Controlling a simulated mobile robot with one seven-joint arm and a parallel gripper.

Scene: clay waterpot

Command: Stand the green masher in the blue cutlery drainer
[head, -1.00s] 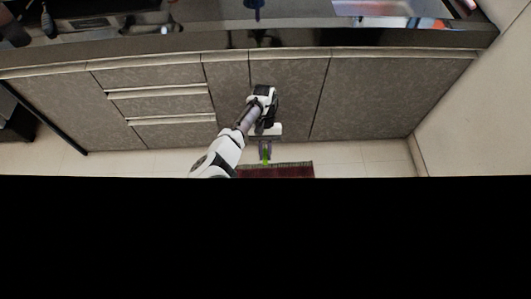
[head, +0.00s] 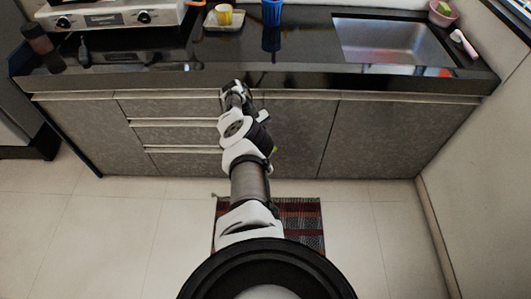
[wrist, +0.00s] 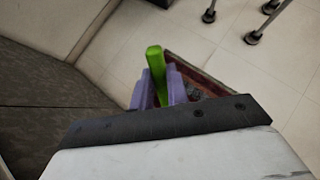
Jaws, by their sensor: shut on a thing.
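The blue cutlery drainer (head: 271,12) stands upright on the dark counter, left of the sink, with its top near the picture's upper edge. The green masher (wrist: 156,66) is between the purple fingers of my gripper (wrist: 160,88) in the wrist view. My gripper is shut on it. Only a bar-like green part shows; the rest is hidden by the fingers and the gripper body. In the head view my arm hides most of the gripper, and a small green bit of the masher (head: 274,150) shows in front of the cabinet doors, below counter level.
A sink (head: 392,41) is right of the drainer. A yellow cup (head: 224,14) on a tray and a stove (head: 110,14) are to the left. A pink bowl (head: 443,13) is far right. The counter edge (head: 300,80) lies above my gripper in the picture. A red mat (head: 305,215) is on the floor.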

